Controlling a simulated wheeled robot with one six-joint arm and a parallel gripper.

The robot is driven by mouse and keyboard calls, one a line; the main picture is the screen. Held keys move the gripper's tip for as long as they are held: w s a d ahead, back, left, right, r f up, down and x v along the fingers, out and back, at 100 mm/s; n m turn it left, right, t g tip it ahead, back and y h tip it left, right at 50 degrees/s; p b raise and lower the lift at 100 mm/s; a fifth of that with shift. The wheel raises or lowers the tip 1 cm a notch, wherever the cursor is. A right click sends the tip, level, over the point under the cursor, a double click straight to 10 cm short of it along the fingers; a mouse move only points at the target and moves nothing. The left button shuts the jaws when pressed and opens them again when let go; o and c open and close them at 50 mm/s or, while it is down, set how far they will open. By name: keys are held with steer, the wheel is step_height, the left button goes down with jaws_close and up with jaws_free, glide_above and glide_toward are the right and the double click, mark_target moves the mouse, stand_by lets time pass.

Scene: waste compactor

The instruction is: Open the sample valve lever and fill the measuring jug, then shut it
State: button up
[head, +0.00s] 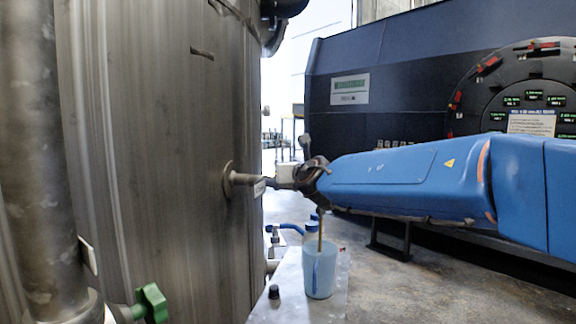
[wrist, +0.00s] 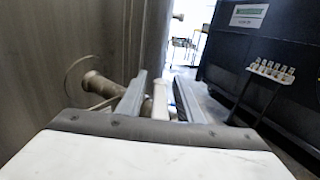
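The sample valve's metal pipe (head: 243,179) sticks out of the side of the large steel tank; it also shows in the wrist view (wrist: 100,84). My gripper (head: 300,177) is at the valve, and its body hides most of the valve there. In the wrist view the two fingers (wrist: 162,95) stand apart on either side of a pale lever-like piece (wrist: 160,102); contact is unclear. The translucent bluish measuring jug (head: 319,274) stands upright below the valve. A thin brownish stream or tube (head: 320,232) runs down into it; the liquid level is hard to tell.
The jug stands on a metal shelf (head: 298,262) beside the tank (head: 180,130). A green handle (head: 152,303) is low at left. A dark machine (head: 400,70) fills the back right.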

steer(key=shift+s, duration=0.15)
steer(key=v, duration=1.7)
steer(key=shift+d, duration=0.15)
